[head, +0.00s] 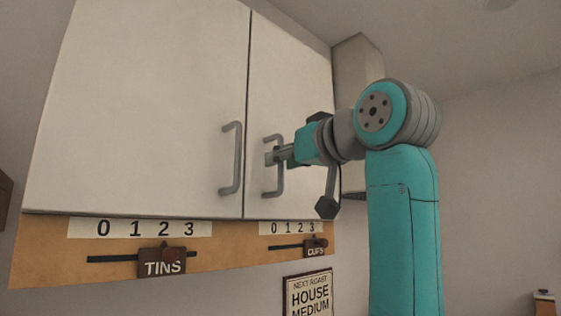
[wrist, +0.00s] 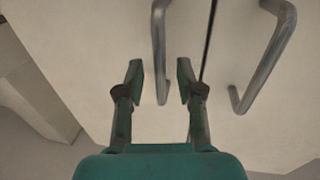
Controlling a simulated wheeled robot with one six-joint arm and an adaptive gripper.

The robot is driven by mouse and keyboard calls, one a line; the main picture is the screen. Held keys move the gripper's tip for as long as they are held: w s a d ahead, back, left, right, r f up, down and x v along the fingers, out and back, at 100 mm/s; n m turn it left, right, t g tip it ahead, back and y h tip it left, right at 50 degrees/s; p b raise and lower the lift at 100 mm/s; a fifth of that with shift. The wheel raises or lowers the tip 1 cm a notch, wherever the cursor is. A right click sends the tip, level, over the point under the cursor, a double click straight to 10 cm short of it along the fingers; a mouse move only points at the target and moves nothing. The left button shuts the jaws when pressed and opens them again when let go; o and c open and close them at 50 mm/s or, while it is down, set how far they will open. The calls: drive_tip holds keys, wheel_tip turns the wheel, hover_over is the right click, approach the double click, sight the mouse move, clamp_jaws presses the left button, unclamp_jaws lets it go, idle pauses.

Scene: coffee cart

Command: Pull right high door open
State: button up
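The right high door (head: 290,80) is a pale cupboard door that looks shut, level with the left door beside it. Its grey vertical bar handle (head: 280,183) stands near the seam between the doors. My gripper (head: 271,156) is at this handle, around the middle of the bar. In the wrist view, the right door's handle (wrist: 161,45) passes between the two fingertips of my gripper (wrist: 160,77). Gaps show on both sides of the bar, so the fingers are open around it and not clamped. How deep the bar sits between them is hard to tell.
The left door (head: 140,100) is shut, and its handle (head: 237,160) is close to my gripper's left. Below is a wooden strip with a TINS slider (head: 162,263) and a CUPS slider (head: 315,248). A HOUSE MEDIUM sign (head: 308,295) hangs lower. The wall at right is bare.

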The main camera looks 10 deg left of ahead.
drive_tip(key=shift+x, duration=0.8)
clamp_jaws()
